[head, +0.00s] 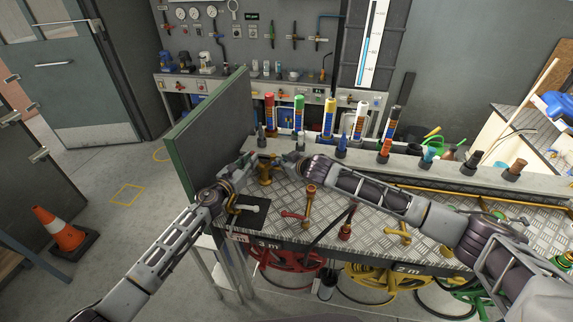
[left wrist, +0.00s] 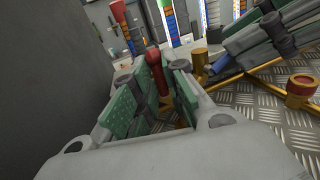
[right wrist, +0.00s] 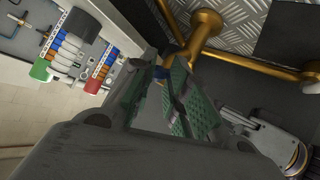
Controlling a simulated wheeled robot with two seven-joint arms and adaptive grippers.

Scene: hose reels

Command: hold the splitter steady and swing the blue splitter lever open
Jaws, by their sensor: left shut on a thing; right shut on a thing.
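The brass splitter (head: 265,171) stands at the left end of the metal-plate bench, between my two grippers. My left gripper (head: 240,172) comes at it from the left. In the left wrist view its green pads are shut on a red-topped part (left wrist: 155,70) of the splitter, with brass showing below. My right gripper (head: 290,161) comes from the right. In the right wrist view its pads are shut around the blue lever (right wrist: 161,74), beside the brass body (right wrist: 206,24). Blue also shows at its fingertips in the left wrist view. The pads hide most of the lever, so its angle is unclear.
A green-edged grey panel (head: 212,125) stands close on the left. A brass tap with a red handle (head: 296,215) and one with a yellow handle (head: 399,235) stand on the bench. A ledge with several coloured nozzles runs behind. A red reel (head: 285,262) hangs below.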

